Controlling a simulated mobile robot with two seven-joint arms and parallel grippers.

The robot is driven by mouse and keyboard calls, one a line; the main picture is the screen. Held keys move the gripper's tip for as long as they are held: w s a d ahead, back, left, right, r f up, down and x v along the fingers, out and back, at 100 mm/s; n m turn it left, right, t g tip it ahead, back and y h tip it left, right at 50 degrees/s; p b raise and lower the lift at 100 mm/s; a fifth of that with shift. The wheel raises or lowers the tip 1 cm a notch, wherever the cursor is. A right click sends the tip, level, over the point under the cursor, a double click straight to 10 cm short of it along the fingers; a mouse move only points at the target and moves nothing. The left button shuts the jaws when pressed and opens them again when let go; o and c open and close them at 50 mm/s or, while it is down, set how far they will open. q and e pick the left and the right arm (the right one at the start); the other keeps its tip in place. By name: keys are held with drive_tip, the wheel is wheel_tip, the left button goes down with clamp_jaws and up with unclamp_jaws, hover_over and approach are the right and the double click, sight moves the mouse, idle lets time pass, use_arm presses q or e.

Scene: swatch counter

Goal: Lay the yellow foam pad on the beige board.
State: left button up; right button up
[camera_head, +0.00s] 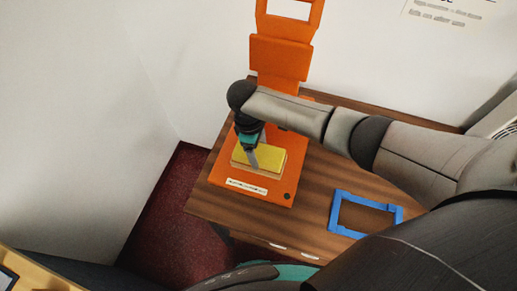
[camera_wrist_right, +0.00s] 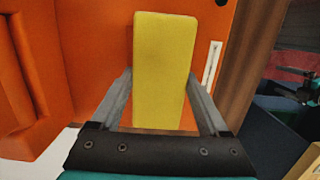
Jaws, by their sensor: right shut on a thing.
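The yellow foam pad (camera_head: 270,157) is over the beige board (camera_head: 256,173) on the orange stand in the head view. The board shows only as a tan edge along the pad's near side, and the pad hides the rest. My right gripper (camera_head: 254,162) is pointed down at the pad. In the right wrist view, its two fingers (camera_wrist_right: 160,88) are shut on the pad (camera_wrist_right: 163,55), one on each long side. I cannot tell whether the pad touches the board. My left gripper is not in view.
The orange stand (camera_head: 228,174) has a flat base with a white label and an upright back. A blue frame (camera_head: 346,231) lies on the brown wooden table (camera_head: 315,185) to the right. My right arm crosses above the table. A white wall stands behind.

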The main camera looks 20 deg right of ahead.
drive_tip(key=o, duration=1.2)
drive_tip(key=r, duration=0.5)
drive_tip(key=a+r+p, duration=0.1)
drive_tip(key=r, duration=0.4)
drive_tip(key=w+a+r, duration=0.1)
drive_tip(key=r, duration=0.4)
drive_tip(key=shift+w+p, duration=0.1)
drive_tip(key=shift+p, duration=0.25)
